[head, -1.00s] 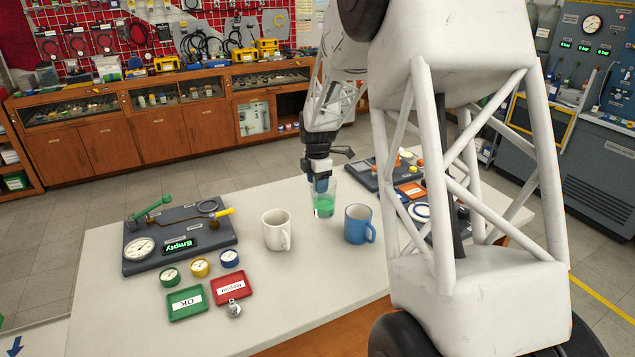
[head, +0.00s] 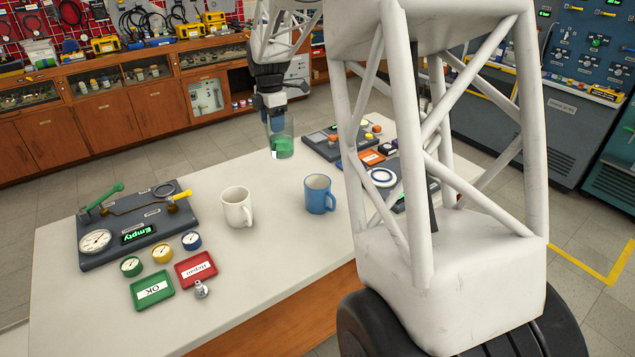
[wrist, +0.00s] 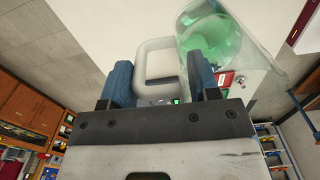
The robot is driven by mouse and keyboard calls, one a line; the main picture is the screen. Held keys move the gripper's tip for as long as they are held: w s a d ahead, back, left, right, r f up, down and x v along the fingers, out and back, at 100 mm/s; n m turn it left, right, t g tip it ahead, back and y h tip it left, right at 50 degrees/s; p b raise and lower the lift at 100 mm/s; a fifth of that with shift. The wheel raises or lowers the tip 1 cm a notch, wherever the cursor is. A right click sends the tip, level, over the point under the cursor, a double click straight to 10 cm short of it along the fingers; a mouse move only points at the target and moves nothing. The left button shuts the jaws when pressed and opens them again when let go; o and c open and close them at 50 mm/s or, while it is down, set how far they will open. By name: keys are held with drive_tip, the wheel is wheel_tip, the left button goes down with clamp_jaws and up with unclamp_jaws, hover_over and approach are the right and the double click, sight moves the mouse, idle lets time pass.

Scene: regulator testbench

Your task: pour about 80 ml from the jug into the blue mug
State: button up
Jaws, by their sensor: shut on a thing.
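The jug (head: 283,147) is clear, with green liquid in its lower part. In the head view it is beyond the two mugs, near the table's far edge; I cannot tell its exact height above the table. My gripper (head: 275,120) is shut on the jug. In the wrist view, the jug's body (wrist: 222,42) is beside the right blue finger, and a pale handle loop shows between the fingers of my gripper (wrist: 158,66). The blue mug (head: 319,195) stands upright on the table, nearer the camera and right of the jug. Its contents are not clear.
A white mug (head: 236,208) stands left of the blue mug. A gauge board reading "Empty" (head: 140,235), small gauges, a green tray (head: 152,290) and a red tray (head: 196,269) lie at left. A dark panel (head: 325,143) lies right of the jug.

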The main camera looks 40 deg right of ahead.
drive_tip(key=s+d, duration=0.5)
drive_tip(key=d, duration=0.4)
drive_tip(key=s+d, duration=0.4)
drive_tip(key=d, duration=0.6)
wheel_tip(320, 180, down, 15)
drive_tip(key=shift+s+a, duration=0.15)
drive_tip(key=shift+a, duration=0.1)
drive_tip(key=shift+a+r, duration=0.15)
drive_tip(key=a+r+h, duration=0.4)
drive_tip(key=a+h, duration=0.1)
drive_tip(key=h, duration=0.5)
drive_tip(key=shift+a+g, duration=0.3)
drive_tip(key=shift+a, duration=0.1)
drive_tip(key=shift+a+r+h, duration=0.1)
drive_tip(key=shift+r+h, duration=0.15)
drive_tip(key=shift+h, duration=0.4)
drive_tip(key=shift+a+r+h, duration=0.1)
drive_tip(key=shift+r+h, duration=0.1)
drive_tip(key=shift+h, duration=0.45)
drive_tip(key=shift+a+f+h+b, duration=0.1)
drive_tip(key=shift+f+h+b, duration=0.35)
drive_tip(key=shift+h, duration=0.35)
idle(1.6)
